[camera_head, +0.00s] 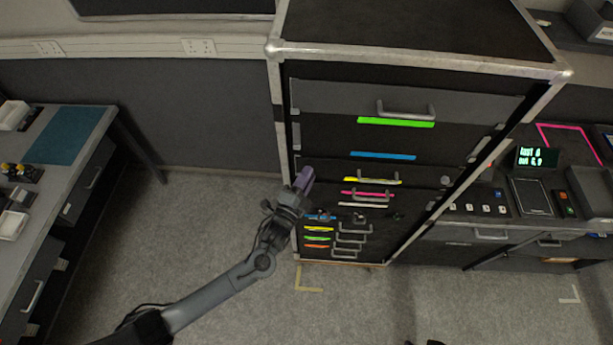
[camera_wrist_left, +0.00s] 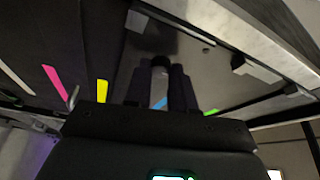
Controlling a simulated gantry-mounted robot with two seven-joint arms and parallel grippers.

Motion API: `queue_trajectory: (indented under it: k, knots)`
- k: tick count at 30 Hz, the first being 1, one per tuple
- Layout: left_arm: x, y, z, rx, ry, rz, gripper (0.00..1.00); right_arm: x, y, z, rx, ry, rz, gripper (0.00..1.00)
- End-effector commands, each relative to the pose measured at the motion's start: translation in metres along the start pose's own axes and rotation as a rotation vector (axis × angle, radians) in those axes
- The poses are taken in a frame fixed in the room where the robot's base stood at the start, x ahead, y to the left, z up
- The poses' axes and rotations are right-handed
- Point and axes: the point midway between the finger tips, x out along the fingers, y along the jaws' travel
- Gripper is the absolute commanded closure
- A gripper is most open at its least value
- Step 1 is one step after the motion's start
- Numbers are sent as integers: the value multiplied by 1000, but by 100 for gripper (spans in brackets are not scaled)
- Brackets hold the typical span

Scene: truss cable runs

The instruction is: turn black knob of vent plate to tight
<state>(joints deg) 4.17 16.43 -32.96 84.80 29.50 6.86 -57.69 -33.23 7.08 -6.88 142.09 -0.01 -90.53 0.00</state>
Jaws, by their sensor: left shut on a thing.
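The vent plate (camera_head: 345,148) is a dark panel with a blue strip on the front of the tall rack. It also shows as a shiny dark plate in the left wrist view (camera_wrist_left: 190,55). My left gripper (camera_head: 303,181) reaches up to the plate's left end. In the left wrist view its two fingers (camera_wrist_left: 161,82) are shut around a small black knob (camera_wrist_left: 160,61), whose rounded top shows between the fingertips. In the head view the gripper hides this knob, and its turn angle cannot be told. My right gripper is not in view.
A drawer handle (camera_head: 406,110) with a green strip sits above the plate. Smaller handles and coloured strips lie below. The rack's metal frame (camera_head: 283,110) stands close on the left. A workbench (camera_head: 62,150) is at far left, a console (camera_head: 510,195) at right. Open floor (camera_head: 190,230) lies between.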

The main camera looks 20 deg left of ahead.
Motion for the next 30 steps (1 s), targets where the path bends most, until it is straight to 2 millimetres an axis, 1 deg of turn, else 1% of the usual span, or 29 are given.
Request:
queue_trajectory:
  k: [7,8,12,23,26,30]
  knots:
    - [0,1,0,1,0,1,100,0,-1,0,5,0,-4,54]
    - [0,1,0,0,0,1,71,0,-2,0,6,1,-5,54]
    - [0,0,0,0,0,1,50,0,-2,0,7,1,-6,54]
    - [-3,1,0,-1,0,1,50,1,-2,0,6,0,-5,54]
    - [-11,2,0,-1,0,1,50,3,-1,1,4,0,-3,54]
    - [-30,2,0,-2,2,2,50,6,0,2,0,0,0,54]
